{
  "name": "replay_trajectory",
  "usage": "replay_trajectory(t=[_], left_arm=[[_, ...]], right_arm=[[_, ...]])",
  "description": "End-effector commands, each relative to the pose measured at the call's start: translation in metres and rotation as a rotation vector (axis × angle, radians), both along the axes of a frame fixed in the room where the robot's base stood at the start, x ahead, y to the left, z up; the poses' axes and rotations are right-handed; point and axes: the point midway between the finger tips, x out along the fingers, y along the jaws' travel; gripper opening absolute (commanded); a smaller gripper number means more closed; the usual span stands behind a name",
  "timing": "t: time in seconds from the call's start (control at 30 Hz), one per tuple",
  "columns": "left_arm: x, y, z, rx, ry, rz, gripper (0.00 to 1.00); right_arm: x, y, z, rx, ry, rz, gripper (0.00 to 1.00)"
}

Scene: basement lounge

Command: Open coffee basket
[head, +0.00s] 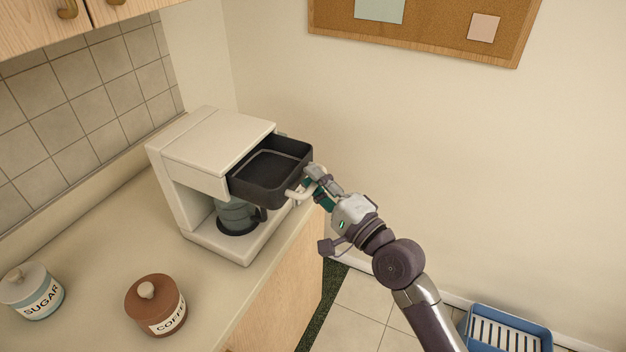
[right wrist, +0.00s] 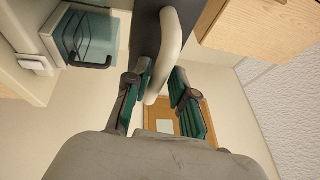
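The white coffee maker (head: 205,142) stands on the counter. Its black coffee basket (head: 262,175) is slid out of the front, its empty inside showing. A pale curved handle (head: 296,194) is on the basket's front; it also shows in the right wrist view (right wrist: 172,52). My right gripper (head: 312,182) is at this handle. In the right wrist view, its fingers (right wrist: 161,84) stand apart on either side of the handle, with a visible gap to the right finger. A glass carafe (head: 238,215) sits below the basket. My left gripper is out of view.
A sugar jar (head: 32,292) and a brown coffee jar (head: 156,305) stand on the counter (head: 95,255) at the front left. A wall is behind the coffee maker.

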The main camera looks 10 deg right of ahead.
Motion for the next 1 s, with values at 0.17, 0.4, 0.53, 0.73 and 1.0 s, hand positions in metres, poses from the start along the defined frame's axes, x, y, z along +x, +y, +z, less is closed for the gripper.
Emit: replay_trajectory(t=[0.17,0.4,0.53,0.73,1.0], left_arm=[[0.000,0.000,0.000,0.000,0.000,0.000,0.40],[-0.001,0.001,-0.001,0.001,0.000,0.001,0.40],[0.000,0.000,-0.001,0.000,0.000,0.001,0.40],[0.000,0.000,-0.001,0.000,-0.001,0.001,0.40],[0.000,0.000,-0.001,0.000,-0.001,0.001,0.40]], right_arm=[[0.000,0.000,-0.001,-0.001,0.003,0.001,0.39],[-0.003,-0.001,-0.003,-0.002,0.006,0.001,0.39],[-0.017,-0.010,-0.007,-0.004,0.007,0.001,0.39],[-0.054,-0.031,-0.013,-0.008,0.008,0.002,0.39],[-0.092,-0.055,-0.019,-0.006,0.005,0.002,0.39]])
